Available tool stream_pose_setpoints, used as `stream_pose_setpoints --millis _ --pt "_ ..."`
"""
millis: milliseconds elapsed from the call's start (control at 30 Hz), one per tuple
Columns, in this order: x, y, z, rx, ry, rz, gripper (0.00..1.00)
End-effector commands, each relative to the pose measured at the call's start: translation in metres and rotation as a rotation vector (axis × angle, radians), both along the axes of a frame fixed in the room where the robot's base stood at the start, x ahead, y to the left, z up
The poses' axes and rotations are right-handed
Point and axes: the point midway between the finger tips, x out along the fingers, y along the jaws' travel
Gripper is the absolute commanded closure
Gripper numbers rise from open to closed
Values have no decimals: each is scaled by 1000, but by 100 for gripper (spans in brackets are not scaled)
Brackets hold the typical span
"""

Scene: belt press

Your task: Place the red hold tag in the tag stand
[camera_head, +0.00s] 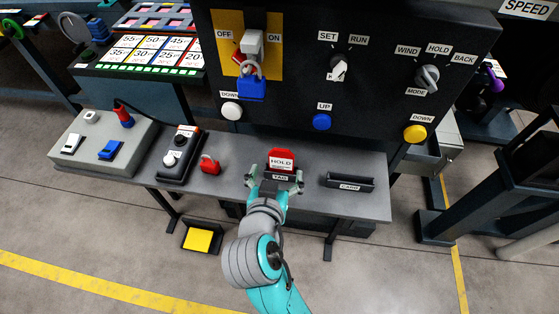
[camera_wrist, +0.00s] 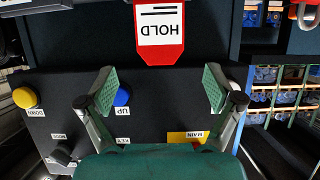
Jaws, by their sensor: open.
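The red hold tag (camera_head: 282,159) stands upright in the tag stand (camera_head: 280,177), a dark holder labelled TAG on the grey bench. The tag's white HOLD label faces me. In the wrist view the tag (camera_wrist: 160,35) hangs upside down at the top middle, beyond the fingertips, with its lower end cut off by the frame. My gripper (camera_head: 275,180) is at the front of the stand, its fingers spread on either side of it. In the wrist view my gripper (camera_wrist: 159,90) is open, with nothing between the pads.
A dark card holder (camera_head: 348,182) stands to the right. The black control panel (camera_head: 300,100) rises behind.

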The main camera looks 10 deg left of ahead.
Motion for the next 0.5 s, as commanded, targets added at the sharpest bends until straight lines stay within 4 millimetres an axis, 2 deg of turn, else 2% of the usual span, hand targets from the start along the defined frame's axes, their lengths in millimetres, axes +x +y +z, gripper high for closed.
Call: stream_pose_setpoints --millis 33,200,500 --pt "-9 2 4 2 -2 6 9" --pt "-29 2 12 0 0 3 9" --pt "-39 1 16 1 0 0 9"
